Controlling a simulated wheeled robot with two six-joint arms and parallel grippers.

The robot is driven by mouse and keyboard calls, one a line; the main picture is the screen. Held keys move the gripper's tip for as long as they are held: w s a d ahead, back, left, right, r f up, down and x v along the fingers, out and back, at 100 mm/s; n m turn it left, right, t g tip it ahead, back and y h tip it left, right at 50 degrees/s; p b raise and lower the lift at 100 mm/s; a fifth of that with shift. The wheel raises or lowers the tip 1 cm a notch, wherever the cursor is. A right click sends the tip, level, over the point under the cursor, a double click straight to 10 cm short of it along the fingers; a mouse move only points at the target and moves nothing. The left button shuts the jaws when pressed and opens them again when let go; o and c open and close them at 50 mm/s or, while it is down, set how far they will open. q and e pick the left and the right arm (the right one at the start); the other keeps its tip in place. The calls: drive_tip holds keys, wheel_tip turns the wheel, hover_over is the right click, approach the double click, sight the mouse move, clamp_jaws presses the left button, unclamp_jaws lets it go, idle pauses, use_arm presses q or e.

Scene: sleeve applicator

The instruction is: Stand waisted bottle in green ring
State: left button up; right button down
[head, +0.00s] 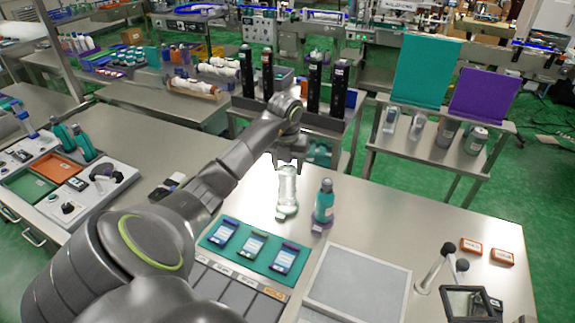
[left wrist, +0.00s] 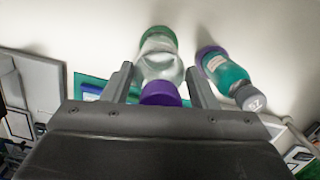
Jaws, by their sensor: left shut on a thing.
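The clear waisted bottle (head: 287,189) is upright on the right part of the bench, its purple cap (left wrist: 162,93) nearest my left wrist camera. My left gripper (head: 287,166) comes down from above and is shut on the bottle's upper part; its two fingers flank the bottle in the left wrist view (left wrist: 160,76). The green ring (left wrist: 159,31) shows around the far, lower end of the bottle. I cannot tell whether the base rests fully down inside it. My right gripper is not in view.
A teal bottle with a grey cap (head: 324,201) stands close on the right, at a purple ring (left wrist: 207,51). A green mat (head: 233,252) with several labelled cards lies in front. A grey panel (head: 358,285) lies front right. Bench to the right is partly clear.

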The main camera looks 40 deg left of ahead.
use_arm(q)
drive_tip(key=shift+f, duration=0.1)
drive_tip(key=shift+f+b, duration=0.95)
drive_tip(key=shift+f, duration=0.05)
drive_tip(key=shift+f+b, duration=0.65)
drive_tip(key=shift+f, duration=0.1)
drive_tip(key=o, duration=2.2)
drive_tip(key=shift+c, duration=0.2)
drive_tip(key=shift+r, duration=0.1)
